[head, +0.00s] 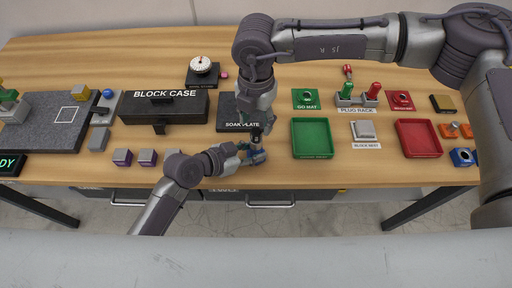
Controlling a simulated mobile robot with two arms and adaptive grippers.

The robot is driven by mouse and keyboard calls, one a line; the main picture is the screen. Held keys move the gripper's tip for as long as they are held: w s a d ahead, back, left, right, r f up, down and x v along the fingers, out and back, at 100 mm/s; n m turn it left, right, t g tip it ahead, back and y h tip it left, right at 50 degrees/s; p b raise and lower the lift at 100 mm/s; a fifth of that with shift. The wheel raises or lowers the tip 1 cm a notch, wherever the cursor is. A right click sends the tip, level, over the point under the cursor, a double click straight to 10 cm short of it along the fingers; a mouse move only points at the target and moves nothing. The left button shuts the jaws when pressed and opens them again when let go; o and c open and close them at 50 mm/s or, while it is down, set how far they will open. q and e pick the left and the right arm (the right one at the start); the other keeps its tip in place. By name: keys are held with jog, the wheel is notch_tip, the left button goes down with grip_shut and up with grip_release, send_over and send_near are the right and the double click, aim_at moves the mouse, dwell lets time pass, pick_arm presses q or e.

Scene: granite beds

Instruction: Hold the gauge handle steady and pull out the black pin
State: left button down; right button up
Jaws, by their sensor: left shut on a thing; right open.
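My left gripper (247,155) comes in low from the left and is shut on a small gauge handle (259,157), blue where it shows, near the table's front edge. The gripper hides much of the handle. A small dark piece that looks like the black pin (256,133) stands up just above it. My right gripper (262,122) points down from above, open, with its fingers close over the dark piece. I cannot tell whether they touch it.
The soak plate (228,112) lies behind the grippers. The block case (165,106) stands to the left. The green tray (313,139), plug rack (357,101), block nest (365,131) and red tray (418,139) are to the right.

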aim_at(256, 131)
jog(key=shift+f, duration=1.85)
jog(key=shift+c, duration=0.3)
grip_shut()
jog(key=shift+r, duration=0.8)
jog(key=shift+r, duration=2.15)
pick_arm(q)
jog(key=c, duration=0.7)
grip_release()
